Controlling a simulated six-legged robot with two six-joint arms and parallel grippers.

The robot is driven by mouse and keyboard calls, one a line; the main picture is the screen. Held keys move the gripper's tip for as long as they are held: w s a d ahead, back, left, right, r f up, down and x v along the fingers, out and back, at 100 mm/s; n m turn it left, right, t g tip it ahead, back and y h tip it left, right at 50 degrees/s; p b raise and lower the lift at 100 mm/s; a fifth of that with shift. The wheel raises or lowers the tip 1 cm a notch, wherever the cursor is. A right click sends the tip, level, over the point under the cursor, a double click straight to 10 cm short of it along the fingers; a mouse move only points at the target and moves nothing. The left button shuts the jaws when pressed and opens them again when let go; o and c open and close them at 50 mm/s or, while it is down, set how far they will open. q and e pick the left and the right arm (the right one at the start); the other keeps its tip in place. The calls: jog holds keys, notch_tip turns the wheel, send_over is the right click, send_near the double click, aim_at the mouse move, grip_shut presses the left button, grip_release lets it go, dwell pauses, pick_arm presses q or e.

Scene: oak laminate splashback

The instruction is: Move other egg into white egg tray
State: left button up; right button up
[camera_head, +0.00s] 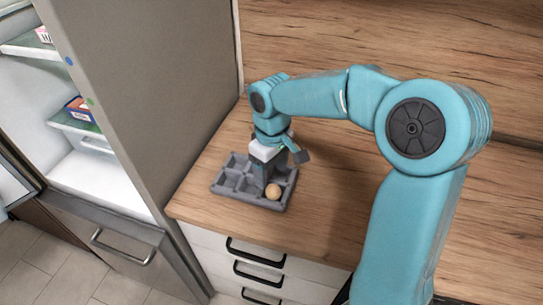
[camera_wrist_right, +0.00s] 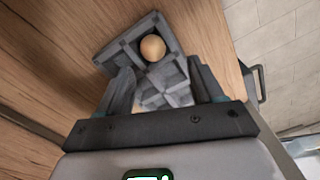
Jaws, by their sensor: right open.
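A grey egg tray (camera_head: 236,194) with square compartments lies on the wooden counter; no white tray shows. One tan egg (camera_head: 273,191) sits in the tray's front right compartment. My right gripper (camera_head: 266,178) is over the tray, pointing down, just behind and left of the egg. In the right wrist view, the open fingers (camera_wrist_right: 163,80) stand apart with nothing between them but part of the tray (camera_wrist_right: 112,52). The egg (camera_wrist_right: 152,47) is beyond the fingertips there. My left gripper is not in view. The arm hides part of the tray's back.
An open fridge (camera_head: 85,150) with packages on its shelves stands at the left, its tall side panel (camera_head: 150,80) beside the counter. White drawers (camera_head: 240,265) with dark handles are below the front edge. The counter right of the tray is clear.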

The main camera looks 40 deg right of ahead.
aim_at(271, 188)
notch_tip(271, 188, up, 5)
jog(key=shift+d+f, duration=0.1)
jog(key=shift+f, duration=0.1)
jog(key=shift+w, duration=0.25)
jog(key=shift+s, duration=0.15)
jog(key=shift+s+f, duration=0.1)
